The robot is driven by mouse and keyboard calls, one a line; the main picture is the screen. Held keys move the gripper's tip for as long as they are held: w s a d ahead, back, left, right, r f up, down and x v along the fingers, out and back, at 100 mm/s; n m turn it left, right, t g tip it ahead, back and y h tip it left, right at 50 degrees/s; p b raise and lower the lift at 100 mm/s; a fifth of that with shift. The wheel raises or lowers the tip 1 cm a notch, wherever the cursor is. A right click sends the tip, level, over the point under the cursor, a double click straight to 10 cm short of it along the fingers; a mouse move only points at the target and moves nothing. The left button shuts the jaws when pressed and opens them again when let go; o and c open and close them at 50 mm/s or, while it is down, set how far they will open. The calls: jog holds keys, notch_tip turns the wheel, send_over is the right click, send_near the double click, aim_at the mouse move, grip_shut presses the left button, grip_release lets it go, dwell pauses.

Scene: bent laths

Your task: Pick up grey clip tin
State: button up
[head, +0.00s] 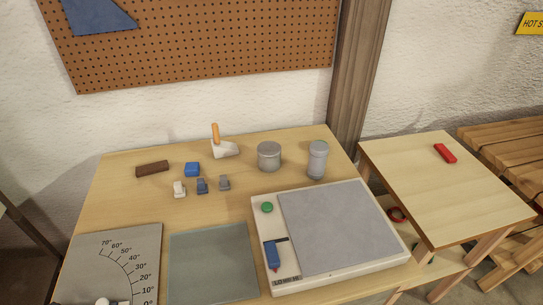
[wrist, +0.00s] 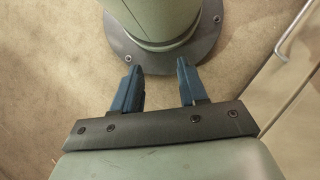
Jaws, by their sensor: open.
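A short, wide grey round tin (head: 269,156) stands upright at the back of the wooden table, right of centre; it looks like the clip tin. A taller, narrower grey cylinder (head: 317,160) stands to its right, with a gap between them. My gripper (wrist: 158,72) shows only in the wrist view, with its two blue fingers apart and nothing between them. It is over the floor and away from the table; no tin shows in that view.
In front lies a white-framed grey panel device (head: 260,230).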

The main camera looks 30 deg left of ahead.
dwell(0.3)
jog(key=o, duration=1.1)
